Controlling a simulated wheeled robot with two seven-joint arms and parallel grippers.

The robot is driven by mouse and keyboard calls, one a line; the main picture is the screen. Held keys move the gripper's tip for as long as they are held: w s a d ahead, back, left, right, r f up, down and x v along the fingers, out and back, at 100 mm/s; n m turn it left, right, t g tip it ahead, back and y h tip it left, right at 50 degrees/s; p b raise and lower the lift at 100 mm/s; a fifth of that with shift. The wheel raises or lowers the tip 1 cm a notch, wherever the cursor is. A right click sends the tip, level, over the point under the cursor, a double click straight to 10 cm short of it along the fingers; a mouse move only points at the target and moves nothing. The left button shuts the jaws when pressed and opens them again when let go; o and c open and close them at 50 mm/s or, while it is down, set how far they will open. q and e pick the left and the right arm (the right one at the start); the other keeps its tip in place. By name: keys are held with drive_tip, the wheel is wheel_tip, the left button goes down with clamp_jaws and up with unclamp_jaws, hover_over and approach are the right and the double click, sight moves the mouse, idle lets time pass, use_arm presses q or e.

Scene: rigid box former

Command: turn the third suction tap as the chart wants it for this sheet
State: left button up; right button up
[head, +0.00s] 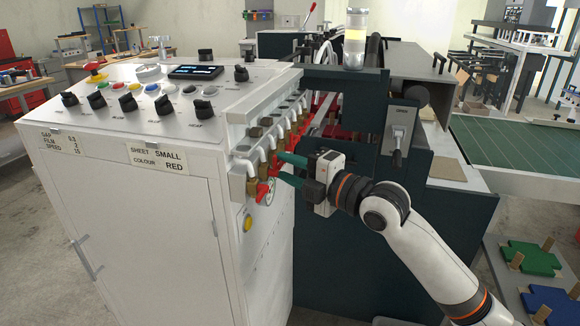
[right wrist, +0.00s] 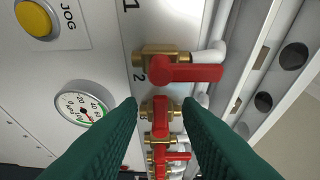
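A row of suction taps with brass bodies and red handles runs along the side of the white cabinet (head: 120,200). In the right wrist view the tap marked 2 (right wrist: 190,73) has its handle pointing right, across the row. The third tap (right wrist: 161,108) has its handle lying along the row. My right gripper (head: 282,168) is open, its green fingers on either side of the third tap's handle in the wrist view (right wrist: 160,108); contact cannot be told. In the head view the gripper partly hides the taps. A label (head: 158,158) reads SHEET SMALL, COLOUR RED. My left gripper is not in view.
A round gauge (right wrist: 83,106) and a yellow JOG button (right wrist: 33,18) sit beside the taps. White pipes (right wrist: 208,55) run along their other side. Knobs and buttons cover the cabinet's sloping top (head: 135,115). A dark machine frame (head: 340,230) stands behind my right gripper.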

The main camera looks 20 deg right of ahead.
drive_tip(key=shift+c, duration=0.5)
clamp_jaws()
